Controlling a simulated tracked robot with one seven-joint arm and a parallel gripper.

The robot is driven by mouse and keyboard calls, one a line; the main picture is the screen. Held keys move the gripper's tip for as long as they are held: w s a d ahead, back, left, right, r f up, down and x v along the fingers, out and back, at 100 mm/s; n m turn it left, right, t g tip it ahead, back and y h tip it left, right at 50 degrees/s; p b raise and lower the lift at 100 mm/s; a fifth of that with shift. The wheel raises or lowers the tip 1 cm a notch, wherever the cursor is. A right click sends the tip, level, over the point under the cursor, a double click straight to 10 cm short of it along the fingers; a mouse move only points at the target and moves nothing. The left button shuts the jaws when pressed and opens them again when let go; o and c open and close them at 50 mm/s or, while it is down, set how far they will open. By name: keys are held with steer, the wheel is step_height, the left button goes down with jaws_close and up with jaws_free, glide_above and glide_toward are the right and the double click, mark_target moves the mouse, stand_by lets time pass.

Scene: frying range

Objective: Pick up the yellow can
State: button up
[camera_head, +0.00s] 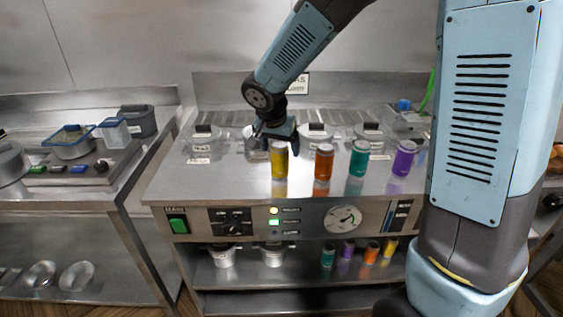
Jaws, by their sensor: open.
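The yellow can (279,160) stands upright on the steel range top, leftmost in a row of coloured cans. My gripper (262,150) is just behind and left of the yellow can, low over the range top. Its jaws are open, and the can partly hides them. I cannot tell whether they touch the can. A second yellow can (390,247) stands on the shelf below.
An orange can (324,161), a teal can (358,158) and a purple can (403,158) stand to the right. Round lids (317,132) line the back. Pots (223,256) are on the lower shelf. The range top's front left (205,180) is clear.

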steer(key=shift+w+a+x, duration=0.1)
steer(key=shift+a+x, duration=0.05)
steer(key=shift+x, duration=1.15)
steer(key=shift+w+a+x, duration=0.1)
steer(key=shift+x, duration=1.2)
steer(key=c, duration=1.2)
steer(key=shift+c, duration=0.3)
steer(key=shift+r, duration=0.1)
